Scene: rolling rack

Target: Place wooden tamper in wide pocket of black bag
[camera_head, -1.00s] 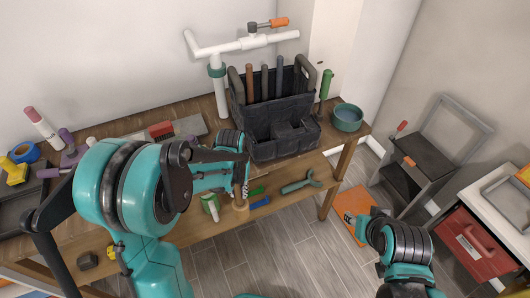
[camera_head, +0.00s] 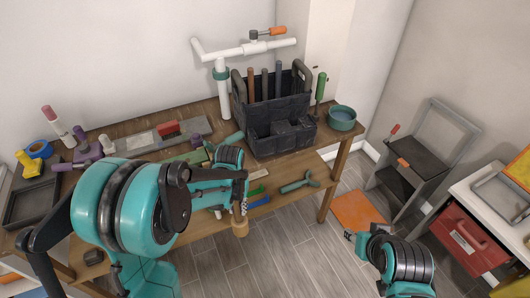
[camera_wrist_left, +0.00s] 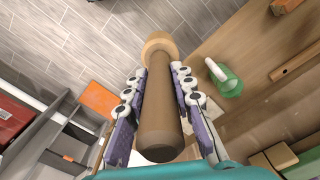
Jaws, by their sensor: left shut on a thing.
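The wooden tamper (camera_wrist_left: 158,110) has a brown handle and a paler round head. In the left wrist view it lies between the two fingers of my left gripper (camera_wrist_left: 160,100), which is shut on its handle. In the head view my left gripper (camera_head: 240,192) holds the tamper (camera_head: 240,228) pale head down, by the workbench's front edge, left of and nearer than the black bag. The black bag (camera_head: 258,146) stands upright on the bench, with pockets in front and several tools standing behind them. My right gripper (camera_head: 360,240) is low at the right; its fingers are unclear.
A teal wrench (camera_head: 299,184) lies on the lower shelf. Grey floor is open in front.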

